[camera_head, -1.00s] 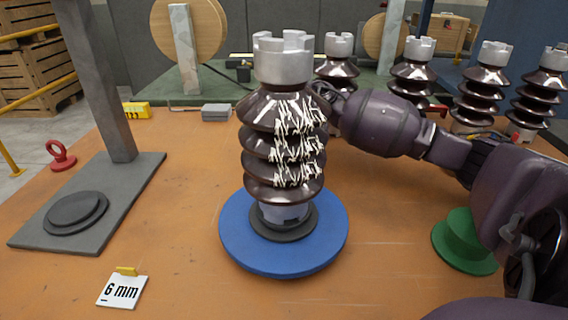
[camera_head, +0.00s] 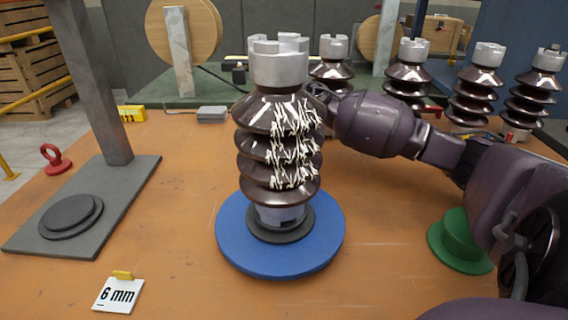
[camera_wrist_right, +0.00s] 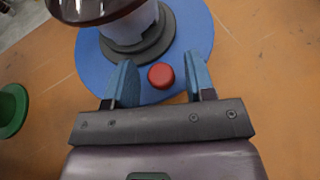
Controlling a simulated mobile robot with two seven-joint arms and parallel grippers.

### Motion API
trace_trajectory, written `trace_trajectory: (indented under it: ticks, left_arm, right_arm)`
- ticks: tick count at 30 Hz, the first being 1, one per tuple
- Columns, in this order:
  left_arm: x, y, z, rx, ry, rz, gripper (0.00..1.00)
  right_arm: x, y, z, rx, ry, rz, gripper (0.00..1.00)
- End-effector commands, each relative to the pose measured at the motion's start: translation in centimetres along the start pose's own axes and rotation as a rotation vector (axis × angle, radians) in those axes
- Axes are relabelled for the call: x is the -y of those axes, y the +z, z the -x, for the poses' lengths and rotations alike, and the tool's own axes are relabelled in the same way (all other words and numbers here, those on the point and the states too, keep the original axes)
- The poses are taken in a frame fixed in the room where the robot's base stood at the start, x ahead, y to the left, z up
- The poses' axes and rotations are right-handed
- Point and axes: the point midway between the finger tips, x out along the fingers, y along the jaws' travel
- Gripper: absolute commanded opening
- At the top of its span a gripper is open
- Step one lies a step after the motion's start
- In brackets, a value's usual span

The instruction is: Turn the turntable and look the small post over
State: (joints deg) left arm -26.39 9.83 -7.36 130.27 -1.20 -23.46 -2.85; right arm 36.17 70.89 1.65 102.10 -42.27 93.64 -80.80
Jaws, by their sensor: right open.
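The small post (camera_head: 252,150), brown and ribbed with a grey metal cap, stands upright on the blue turntable (camera_head: 235,250). White jagged streaks run down its front right side. In the right wrist view, the post's foot (camera_wrist_right: 130,32) stands on the turntable (camera_wrist_right: 88,55), with a red knob (camera_wrist_right: 161,76) near the turntable's edge. My right gripper (camera_wrist_right: 160,68) is open, its two blue fingers on either side of the knob in the picture; contact cannot be told. In the head view my right arm reaches behind the post, which hides the fingers. My left gripper is out of view.
Several similar posts (camera_head: 473,90) stand at the back right. A green round stand (camera_head: 455,245) is beside my right arm. A grey stand with a column (camera_head: 115,190) and a "6 mm" card (camera_head: 118,294) are at the left. The orange tabletop (camera_head: 180,240) is bare between.

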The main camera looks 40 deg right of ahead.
Motion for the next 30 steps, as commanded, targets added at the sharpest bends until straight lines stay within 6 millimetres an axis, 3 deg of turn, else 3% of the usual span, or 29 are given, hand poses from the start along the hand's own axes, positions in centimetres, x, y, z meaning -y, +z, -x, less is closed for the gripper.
trace_trajectory:
  ticks: [8, 24, 30]
  left_arm:
    - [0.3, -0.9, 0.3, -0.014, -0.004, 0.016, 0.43]
    - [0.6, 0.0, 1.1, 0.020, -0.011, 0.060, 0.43]
    - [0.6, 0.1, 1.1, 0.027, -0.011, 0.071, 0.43]
  right_arm:
    - [0.0, 4.2, 1.7, -0.005, -0.003, 0.011, 0.50]
    - [-0.1, 14.1, 5.8, -0.004, -0.003, 0.009, 0.50]
    - [-0.1, 16.9, 7.0, -0.003, -0.003, 0.006, 0.50]
